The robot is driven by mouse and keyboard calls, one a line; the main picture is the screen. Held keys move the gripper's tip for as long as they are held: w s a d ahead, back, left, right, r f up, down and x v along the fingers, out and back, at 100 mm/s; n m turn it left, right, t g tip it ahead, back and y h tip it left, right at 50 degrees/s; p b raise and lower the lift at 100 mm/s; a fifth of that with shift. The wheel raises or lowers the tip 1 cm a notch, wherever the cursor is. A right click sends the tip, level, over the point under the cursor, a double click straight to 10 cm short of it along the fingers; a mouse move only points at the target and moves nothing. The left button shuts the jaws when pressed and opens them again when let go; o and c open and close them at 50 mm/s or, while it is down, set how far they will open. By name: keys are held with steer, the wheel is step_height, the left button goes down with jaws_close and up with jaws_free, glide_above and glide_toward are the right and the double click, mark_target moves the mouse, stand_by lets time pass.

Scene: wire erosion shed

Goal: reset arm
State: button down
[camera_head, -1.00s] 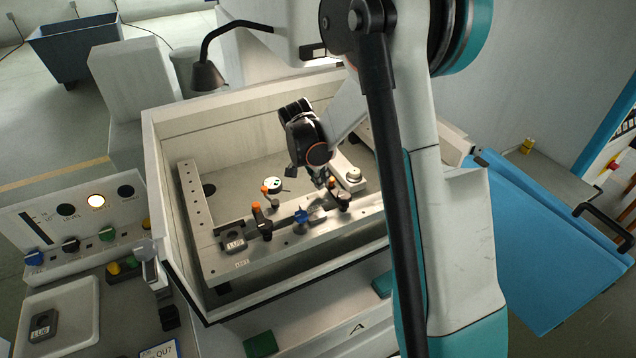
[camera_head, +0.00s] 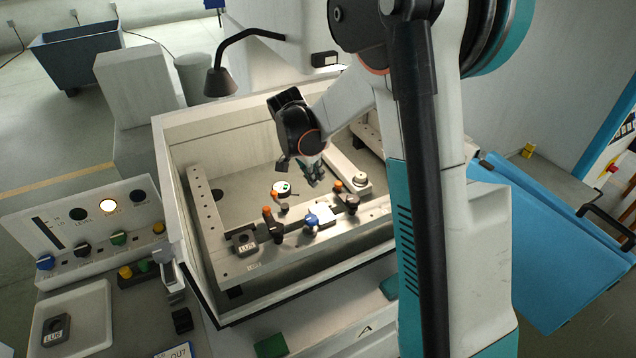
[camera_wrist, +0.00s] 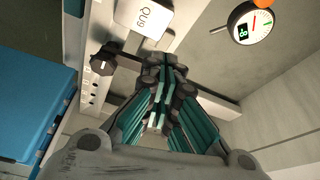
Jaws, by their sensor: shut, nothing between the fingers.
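My gripper (camera_head: 315,176) is in the head view, over the machine tank (camera_head: 172,200), above and behind the row of clamps. Its fingers are together and empty. In the wrist view my gripper (camera_wrist: 163,105) shows teal finger pads pressed close. A round dial gauge (camera_head: 282,187) stands left of my gripper in the head view and shows at the upper right in the wrist view (camera_wrist: 254,22).
The fixture rail holds an orange-topped clamp (camera_head: 267,212), a blue knob (camera_head: 311,220) and a dark labelled block (camera_head: 243,241). A black lamp (camera_head: 219,80) overhangs the tank's back left. A control panel (camera_head: 84,229) stands at left, a blue panel (camera_head: 555,240) at right.

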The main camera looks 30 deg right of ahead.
steer(key=s+a+r+n+t+y+b, duration=0.1)
steer(key=s+a+r+n+t+b, duration=0.1)
steer(key=s+a+r+n+b, duration=0.3)
steer(key=s+a+r+n+t+y+b, duration=0.1)
steer(key=s+a+r+n, duration=0.15)
steer(key=s, duration=0.55)
steer(key=s+a+f+n+t+b, duration=0.1)
steer(key=s+f+n+b, duration=0.1)
steer(key=s, duration=0.2)
steer(key=s+a+f+n+t+y+b, duration=0.1)
steer(key=s+a+n+b, duration=0.1)
steer(key=s+n, duration=0.1)
steer(key=s+a+f+n+t+b, duration=0.1)
steer(key=s+f+n+b, duration=0.1)
steer(key=s, duration=0.3)
steer(key=shift+s+a+f+n, duration=0.25)
steer(key=shift+a+f+n, duration=0.1)
stand_by(0.4)
